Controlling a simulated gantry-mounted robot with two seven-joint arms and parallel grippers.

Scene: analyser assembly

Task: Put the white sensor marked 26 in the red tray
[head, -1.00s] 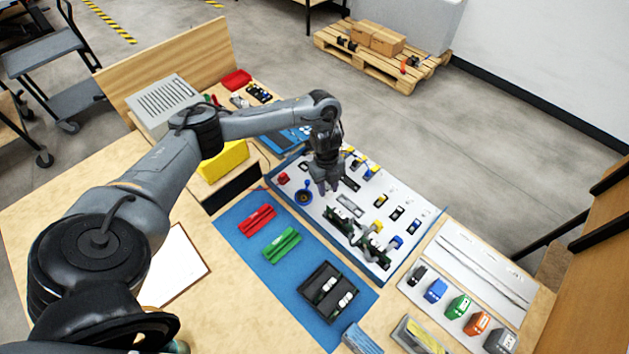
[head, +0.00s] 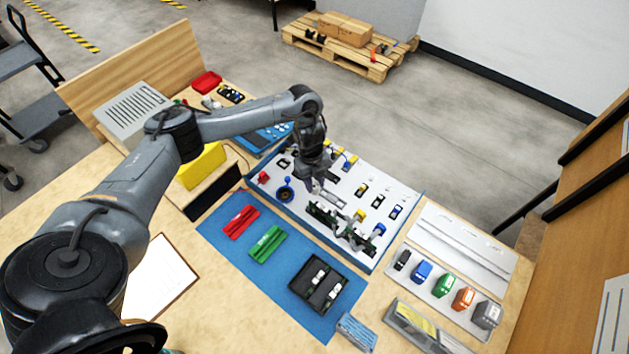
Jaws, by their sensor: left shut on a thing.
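My left gripper (head: 318,189) points down over the white panel board (head: 345,180). It is shut on a small pale grey-white piece (head: 331,199), which lies at or just above the board. Its marking is too small to read, so I cannot tell if it is the sensor marked 26. The fingers hide part of it. The narrow red tray (head: 240,222) lies on the blue mat, to the left of the gripper, and looks empty. Two white cylindrical pieces (head: 319,277) lie in the black tray, with no readable number. My right gripper is out of view.
A green tray (head: 266,244) lies beside the red one on the blue mat (head: 285,290). A blue ring holder (head: 285,190) and a red knob (head: 263,177) stand on the board left of the gripper. Green circuit pieces (head: 345,225) stand close on its right. A red bin (head: 206,82) sits at the back.

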